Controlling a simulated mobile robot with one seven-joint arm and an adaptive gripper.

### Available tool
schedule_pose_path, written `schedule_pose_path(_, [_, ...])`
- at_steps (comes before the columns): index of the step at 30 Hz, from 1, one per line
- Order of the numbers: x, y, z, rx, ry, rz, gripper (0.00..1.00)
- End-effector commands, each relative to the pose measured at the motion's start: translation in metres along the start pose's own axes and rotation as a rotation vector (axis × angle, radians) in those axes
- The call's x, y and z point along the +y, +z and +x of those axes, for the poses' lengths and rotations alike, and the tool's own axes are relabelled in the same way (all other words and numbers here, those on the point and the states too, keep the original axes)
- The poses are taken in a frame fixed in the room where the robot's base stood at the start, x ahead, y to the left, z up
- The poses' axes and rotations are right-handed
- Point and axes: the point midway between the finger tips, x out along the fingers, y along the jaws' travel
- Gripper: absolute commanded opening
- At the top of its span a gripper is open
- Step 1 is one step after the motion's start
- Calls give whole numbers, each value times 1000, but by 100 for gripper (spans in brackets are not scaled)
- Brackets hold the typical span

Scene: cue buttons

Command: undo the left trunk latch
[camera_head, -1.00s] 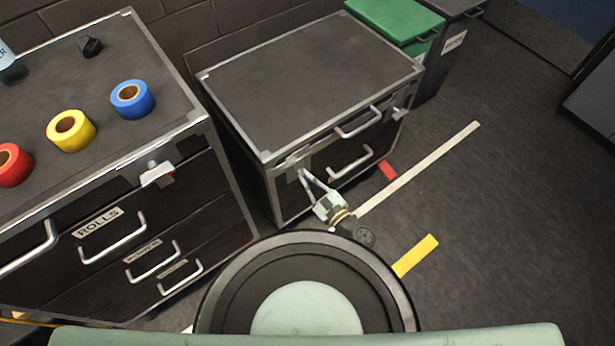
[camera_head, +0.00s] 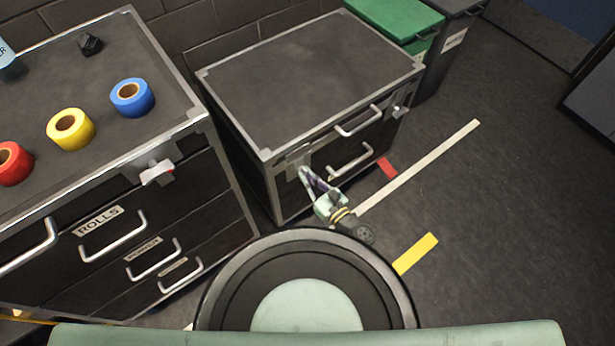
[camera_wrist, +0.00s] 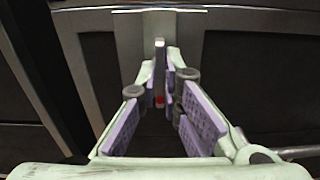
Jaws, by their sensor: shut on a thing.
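The black trunk (camera_head: 310,75) with metal edges stands in the middle of the head view, its lid down. Its left latch (camera_head: 298,158) is a grey metal piece near the front left corner, partly hidden by my gripper. My gripper (camera_head: 304,172) reaches its fingertips to this latch. In the wrist view, my gripper (camera_wrist: 162,65) is shut on the narrow upright part of the left latch (camera_wrist: 160,48), below its plate. A small red spot shows between the fingers. The right latch (camera_head: 398,110) is at the trunk's front right.
A drawer case (camera_head: 200,150) with blue, yellow and red rolls on top stands close on the left. Two handles (camera_head: 358,122) stick out from the trunk's front. Green and grey bins (camera_head: 395,18) stand behind right. The floor (camera_head: 500,220) on the right is clear.

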Motion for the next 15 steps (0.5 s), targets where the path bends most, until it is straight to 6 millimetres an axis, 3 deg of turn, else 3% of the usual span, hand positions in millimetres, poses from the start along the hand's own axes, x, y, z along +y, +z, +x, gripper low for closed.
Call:
schedule_pose_path(4, [0, 2, 2, -4, 3, -1, 0])
schedule_pose_path(6, [0, 2, 3, -4, 3, -1, 11])
schedule_pose_path(15, [0, 2, 2, -4, 4, -2, 27])
